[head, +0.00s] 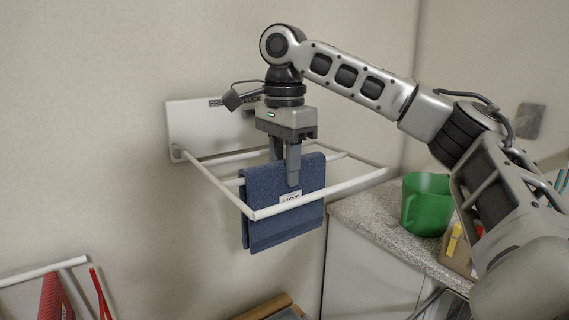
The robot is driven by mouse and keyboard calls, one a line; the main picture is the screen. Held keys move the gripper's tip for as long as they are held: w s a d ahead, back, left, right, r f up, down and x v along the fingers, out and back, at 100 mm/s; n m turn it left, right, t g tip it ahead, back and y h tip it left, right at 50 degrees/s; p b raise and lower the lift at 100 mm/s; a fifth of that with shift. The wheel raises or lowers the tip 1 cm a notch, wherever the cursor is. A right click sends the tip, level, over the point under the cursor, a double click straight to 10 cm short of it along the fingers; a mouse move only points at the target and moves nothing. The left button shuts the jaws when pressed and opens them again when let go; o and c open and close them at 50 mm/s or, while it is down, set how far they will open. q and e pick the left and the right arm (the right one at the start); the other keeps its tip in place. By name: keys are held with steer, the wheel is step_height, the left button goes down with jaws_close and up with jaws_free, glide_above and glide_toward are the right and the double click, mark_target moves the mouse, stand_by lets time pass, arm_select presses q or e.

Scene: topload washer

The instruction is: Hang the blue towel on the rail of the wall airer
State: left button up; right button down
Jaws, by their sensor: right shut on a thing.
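The blue towel (262,231) is folded and hangs down at the wall airer, with a small white label reading "HOT" partly behind the front bar. The wall airer (348,185) is a white frame folded out from a white wall plate, with several rails. The towel's top edge stands above the airer's bars and its lower part hangs below the front bar. My right gripper (286,180) points down from above and is shut on the towel's upper edge. Whether the towel rests on a rail cannot be told. My left gripper is not in view.
A speckled counter (375,218) stands at the right with a green bucket (425,205) and a brown box (457,252) holding a yellow item. At lower left are a white frame and red items (57,298). The wall left of the airer is clear.

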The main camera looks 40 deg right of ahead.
steer(key=c, duration=1)
jaws_free()
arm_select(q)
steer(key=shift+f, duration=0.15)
arm_select(e)
steer(key=shift+o, duration=0.2)
arm_select(q)
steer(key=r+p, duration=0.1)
steer(key=p, duration=0.1)
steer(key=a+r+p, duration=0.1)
steer(key=p, duration=0.2)
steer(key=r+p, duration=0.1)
steer(key=p, duration=0.2)
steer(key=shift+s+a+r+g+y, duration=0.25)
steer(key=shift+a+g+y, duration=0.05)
arm_select(e)
step_height(320, 180, up, 16)
